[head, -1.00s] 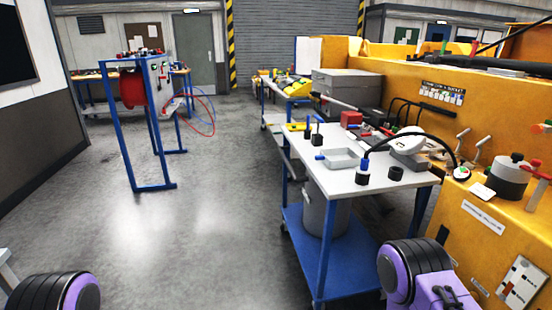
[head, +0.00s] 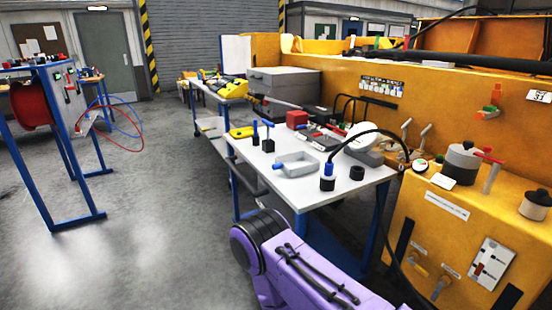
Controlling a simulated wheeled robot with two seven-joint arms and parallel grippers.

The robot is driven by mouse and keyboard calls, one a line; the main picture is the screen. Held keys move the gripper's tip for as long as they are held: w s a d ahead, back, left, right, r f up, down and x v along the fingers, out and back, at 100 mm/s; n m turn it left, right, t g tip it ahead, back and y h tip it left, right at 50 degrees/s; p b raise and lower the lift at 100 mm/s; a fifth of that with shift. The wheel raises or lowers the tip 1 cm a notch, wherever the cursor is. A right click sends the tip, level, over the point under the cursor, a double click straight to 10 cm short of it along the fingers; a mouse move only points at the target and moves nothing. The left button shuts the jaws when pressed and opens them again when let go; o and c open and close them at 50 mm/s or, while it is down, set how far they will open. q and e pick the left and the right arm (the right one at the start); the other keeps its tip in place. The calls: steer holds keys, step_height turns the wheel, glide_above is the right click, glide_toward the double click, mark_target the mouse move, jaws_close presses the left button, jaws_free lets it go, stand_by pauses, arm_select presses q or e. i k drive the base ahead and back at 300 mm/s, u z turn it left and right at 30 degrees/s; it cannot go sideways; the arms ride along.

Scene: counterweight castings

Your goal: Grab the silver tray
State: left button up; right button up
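A shallow silver-grey tray (head: 297,166) sits on the near half of the white-topped blue cart, close to its left edge, and looks empty. A small blue piece (head: 278,166) is at its left side; I cannot tell whether it is part of the tray. One of my purple arm links with a black joint is in front of the cart, low in the view. Neither of my grippers shows in the head view.
On the white cart top (head: 300,192) are a black cylinder with a blue top (head: 328,178), a black ring (head: 357,173), a white round device (head: 361,138) with a black cable, and a red box (head: 297,120). A yellow machine (head: 455,215) stands close on the right. Open floor (head: 150,200) lies left.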

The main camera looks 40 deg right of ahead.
mark_target(297, 164)
steer(key=i, duration=2.5)
steer(key=z, duration=3.45)
